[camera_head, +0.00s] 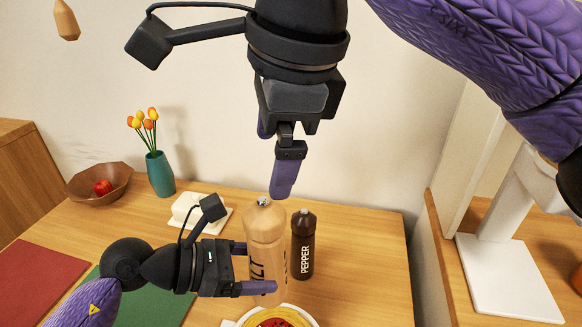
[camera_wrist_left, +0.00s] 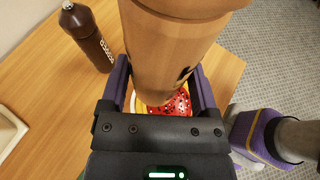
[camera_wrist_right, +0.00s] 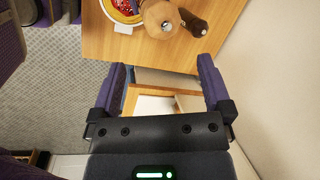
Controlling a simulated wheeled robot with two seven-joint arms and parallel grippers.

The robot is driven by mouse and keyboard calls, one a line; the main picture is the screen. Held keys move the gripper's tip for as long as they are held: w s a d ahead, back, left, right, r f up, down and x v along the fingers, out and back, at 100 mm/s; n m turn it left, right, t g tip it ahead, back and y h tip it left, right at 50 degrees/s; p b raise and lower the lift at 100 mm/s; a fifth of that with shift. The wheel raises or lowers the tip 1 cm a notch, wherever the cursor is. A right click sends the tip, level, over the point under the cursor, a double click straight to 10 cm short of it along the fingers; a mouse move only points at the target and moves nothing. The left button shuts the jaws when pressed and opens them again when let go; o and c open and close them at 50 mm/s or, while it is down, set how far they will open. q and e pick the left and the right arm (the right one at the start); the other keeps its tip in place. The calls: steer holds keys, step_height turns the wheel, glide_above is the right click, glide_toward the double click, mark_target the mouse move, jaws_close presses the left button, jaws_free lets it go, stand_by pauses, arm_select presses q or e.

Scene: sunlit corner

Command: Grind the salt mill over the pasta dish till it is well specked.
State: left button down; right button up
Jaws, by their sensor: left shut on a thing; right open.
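The salt mill (camera_head: 266,235) is a tall, pale wooden mill with partly visible dark lettering. My left gripper (camera_head: 258,268) is shut around its lower body and holds it about upright. In the left wrist view the mill (camera_wrist_left: 180,45) fills the space between the fingers. The pasta dish (camera_head: 285,317), with yellow pasta and red sauce, is cut off at the bottom edge. In the left wrist view the sauce (camera_wrist_left: 182,104) shows pale specks. In the right wrist view the mill overlaps the dish's rim (camera_wrist_right: 140,17). My right gripper (camera_head: 287,180) is open and empty above the mill's top.
A dark pepper mill (camera_head: 303,245) stands just right of the salt mill. Behind are a white butter dish (camera_head: 187,207), a teal vase (camera_head: 160,174) of tulips and a wooden bowl (camera_head: 98,188) with a red fruit. The table's right part (camera_head: 365,260) is clear.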

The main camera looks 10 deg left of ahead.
mark_target(264, 208)
steer(key=f+m, duration=0.2)
steer(key=f, duration=0.1)
steer(key=w+a+f+m+y, duration=0.1)
steer(key=f+m, duration=0.1)
steer(key=f, duration=0.2)
steer(key=w+a+f+m+g+y, duration=0.1)
steer(key=f+m, duration=0.2)
steer(key=f, duration=0.1)
steer(key=shift+w+f, duration=0.1)
steer(key=shift+w, duration=0.05)
steer(key=c, duration=1.1)
steer(key=shift+m, duration=0.3)
steer(key=m+t, duration=0.1)
steer(key=m, duration=0.1)
steer(key=m+h, duration=0.1)
steer(key=m, duration=0.1)
steer(key=shift+m+t, duration=0.3)
steer(key=shift+t, duration=0.1)
steer(key=m, duration=0.2)
steer(key=m+t+h, duration=0.1)
steer(key=m, duration=0.2)
steer(key=shift+a+m+h, duration=0.1)
steer(key=shift+m+h, duration=0.2)
